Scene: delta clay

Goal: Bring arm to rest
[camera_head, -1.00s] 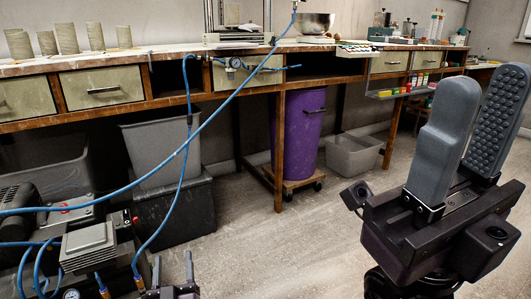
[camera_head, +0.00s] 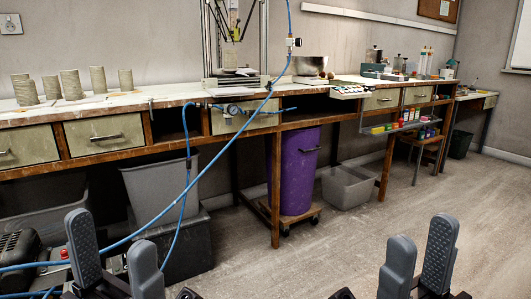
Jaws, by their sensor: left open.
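My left gripper (camera_head: 111,232) is at the lower left of the head view, with its two grey padded fingers pointing up and spread apart. It is open and empty. My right gripper (camera_head: 422,234) is at the lower right, its two grey fingers also upright with a gap between them and nothing held. The lower parts of both are cut off by the bottom edge.
A long workbench (camera_head: 164,97) runs along the wall, with several clay cylinders at its left. A purple bin (camera_head: 297,172) and a grey tub (camera_head: 349,188) stand below. A blue hose (camera_head: 222,172) crosses at left. The floor (camera_head: 290,262) between the grippers is clear.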

